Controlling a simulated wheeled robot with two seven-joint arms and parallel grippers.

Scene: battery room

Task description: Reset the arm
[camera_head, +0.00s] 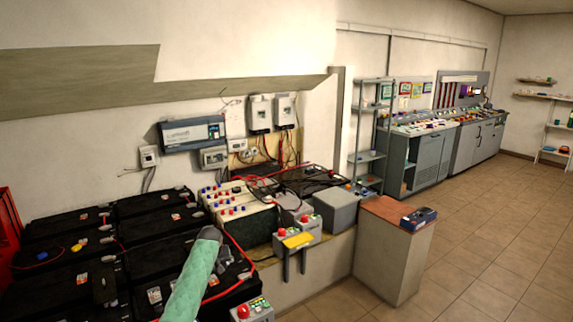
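One of my arms, with a pale green sleeve (190,285) and a grey end joint (209,234), rises from the bottom edge left of centre; I take it as my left arm. It reaches over the black batteries (65,255). Dark grey parts beside the joint look like my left gripper (228,265); they blend with the black battery behind, so its fingers cannot be made out. I see nothing clearly held. My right arm and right gripper are out of view.
Control boxes with red buttons (297,240) stand right of the arm. A low cabinet with a brown top (398,212) bears a dark blue device (418,219). Red cables cross the batteries. Consoles (430,150) and a shelf rack (370,135) line the back. Tiled floor at right is clear.

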